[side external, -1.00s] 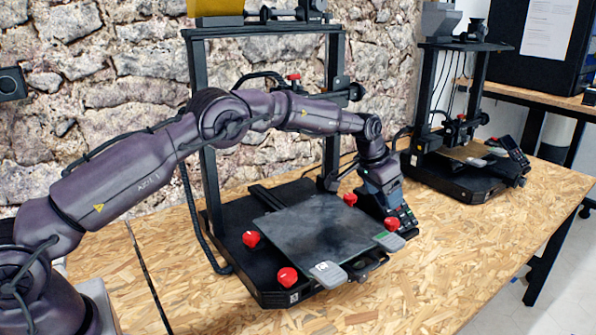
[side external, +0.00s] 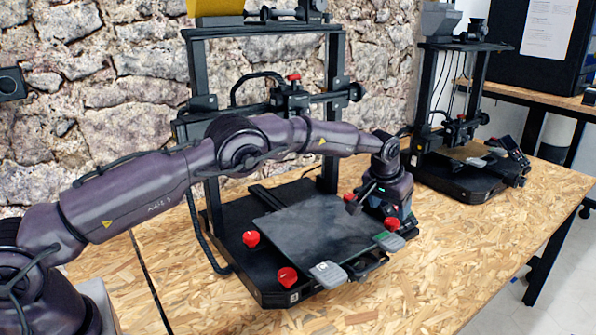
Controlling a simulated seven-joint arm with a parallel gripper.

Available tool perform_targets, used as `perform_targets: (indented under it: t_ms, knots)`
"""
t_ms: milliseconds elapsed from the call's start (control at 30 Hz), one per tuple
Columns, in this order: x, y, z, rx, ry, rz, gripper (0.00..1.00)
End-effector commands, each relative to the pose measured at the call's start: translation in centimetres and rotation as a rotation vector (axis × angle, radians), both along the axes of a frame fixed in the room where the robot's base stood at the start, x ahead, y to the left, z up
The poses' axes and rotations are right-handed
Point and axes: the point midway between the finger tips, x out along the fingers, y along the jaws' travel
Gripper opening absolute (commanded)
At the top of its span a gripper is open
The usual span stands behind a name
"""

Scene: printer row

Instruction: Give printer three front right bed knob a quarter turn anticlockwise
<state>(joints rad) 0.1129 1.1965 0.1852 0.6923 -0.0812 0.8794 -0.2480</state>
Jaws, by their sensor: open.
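The near printer's dark bed plate (side external: 310,232) has red knobs around its corners. The front right knob (side external: 392,223) shows as a red cap beside the green-marked clip at the plate's right corner. My gripper (side external: 356,204) is over the right side of the bed, tilted down and left, close to the back right knob (side external: 348,197) in the picture. It is open with nothing seen in it. The finger gap is too small to make out, and I cannot tell whether the gripper touches anything. No printer number is readable.
The front left knob (side external: 287,277) and back left knob (side external: 251,239) are clear of my arm. The printer's upright frame (side external: 205,140) stands behind the bed. A second printer (side external: 460,165) is at the right. The bench front (side external: 450,280) is bare.

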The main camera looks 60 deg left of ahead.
Motion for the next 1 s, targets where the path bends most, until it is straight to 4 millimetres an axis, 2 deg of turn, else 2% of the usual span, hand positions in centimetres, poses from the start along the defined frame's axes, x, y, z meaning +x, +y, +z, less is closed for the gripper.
perform_targets:
  t_ms: [33, 133, 300, 600, 1000]
  knots:
    - [0.3, 0.1, -1.2, 0.000, 0.003, 0.000, 0.65]
    - [0.9, 0.2, -2.7, 0.000, 0.002, 0.000, 0.65]
    - [1.6, 0.4, -3.7, -0.001, 0.001, 0.001, 0.65]
    - [1.9, 0.4, -5.1, -0.001, 0.001, 0.000, 0.65]
    - [2.0, 0.7, -4.9, -0.002, 0.001, -0.311, 0.65]
